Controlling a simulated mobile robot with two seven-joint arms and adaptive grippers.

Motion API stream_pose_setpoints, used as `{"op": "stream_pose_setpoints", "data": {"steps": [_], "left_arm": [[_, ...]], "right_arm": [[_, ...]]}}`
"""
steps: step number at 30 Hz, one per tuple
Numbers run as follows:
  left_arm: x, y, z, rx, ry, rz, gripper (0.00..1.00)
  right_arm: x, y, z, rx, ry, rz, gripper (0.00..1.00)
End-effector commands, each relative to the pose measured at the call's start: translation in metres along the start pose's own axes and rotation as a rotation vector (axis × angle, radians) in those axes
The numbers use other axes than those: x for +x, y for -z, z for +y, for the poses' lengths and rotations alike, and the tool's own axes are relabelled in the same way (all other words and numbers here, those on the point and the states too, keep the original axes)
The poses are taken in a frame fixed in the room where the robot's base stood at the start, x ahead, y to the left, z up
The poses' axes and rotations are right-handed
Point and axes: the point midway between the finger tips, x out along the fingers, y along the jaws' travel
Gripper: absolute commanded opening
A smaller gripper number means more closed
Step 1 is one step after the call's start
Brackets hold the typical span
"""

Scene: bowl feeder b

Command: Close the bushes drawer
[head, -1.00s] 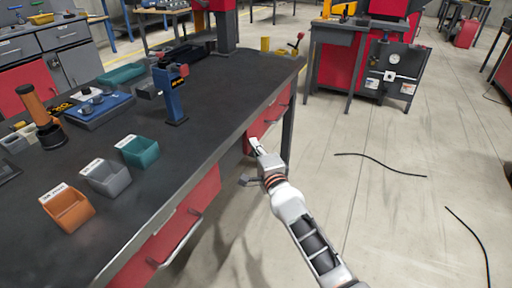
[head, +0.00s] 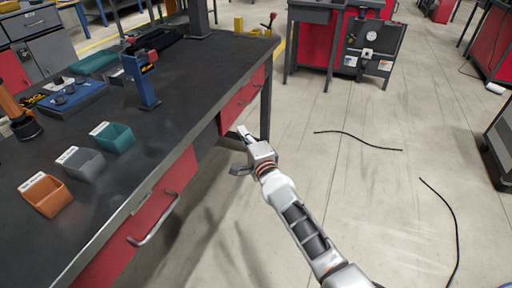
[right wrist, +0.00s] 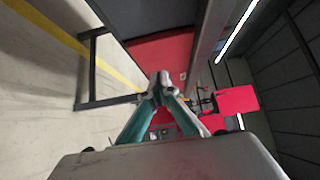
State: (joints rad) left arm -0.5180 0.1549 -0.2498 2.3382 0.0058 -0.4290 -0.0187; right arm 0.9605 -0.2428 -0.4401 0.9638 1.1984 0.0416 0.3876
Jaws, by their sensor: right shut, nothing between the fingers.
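The dark-topped workbench has two red drawer fronts along its side. The near drawer (head: 160,205) has a pale bar handle (head: 155,222), and the far drawer (head: 240,101) is beyond my gripper. I cannot read which one is the bushes drawer, nor tell for sure how far either stands out. My right gripper (head: 241,132) is shut and empty beside the bench, between the two fronts in the picture. In the right wrist view its fingertips (right wrist: 159,80) meet in front of a red panel (right wrist: 165,55); contact cannot be told. My left gripper is not in view.
On the bench are an orange bin (head: 47,195), a grey bin (head: 81,163), a teal bin (head: 112,137) and a blue post tool (head: 145,82). A bench leg (head: 265,105) stands near my gripper. Open floor with a black cable (head: 358,137) lies to the right.

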Motion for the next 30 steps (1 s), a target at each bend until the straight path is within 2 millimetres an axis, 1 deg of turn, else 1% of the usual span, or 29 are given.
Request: {"op": "stream_pose_setpoints", "data": {"steps": [1,7,12,18,24,26,28,30], "left_arm": [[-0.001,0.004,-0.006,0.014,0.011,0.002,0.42],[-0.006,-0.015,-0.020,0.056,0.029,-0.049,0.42],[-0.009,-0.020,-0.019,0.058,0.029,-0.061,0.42],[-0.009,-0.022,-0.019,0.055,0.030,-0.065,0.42],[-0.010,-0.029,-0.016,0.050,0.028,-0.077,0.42],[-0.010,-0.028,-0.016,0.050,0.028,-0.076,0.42],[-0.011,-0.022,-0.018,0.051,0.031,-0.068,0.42],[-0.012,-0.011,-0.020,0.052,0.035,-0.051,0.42]], "right_arm": [[-0.006,-0.001,-0.016,-0.006,0.015,-0.001,0.00],[-0.036,0.000,-0.014,-0.005,0.013,-0.001,0.00],[-0.060,0.000,-0.011,-0.005,0.010,-0.001,0.00],[-0.076,0.000,-0.007,-0.003,0.007,-0.001,0.00],[-0.081,0.000,-0.004,-0.002,0.004,-0.001,0.00],[-0.084,0.000,-0.003,-0.012,0.002,-0.001,0.00],[-0.092,0.001,-0.002,-0.045,-0.003,0.000,0.00],[-0.108,0.003,0.002,-0.103,-0.014,0.000,0.00]]}}
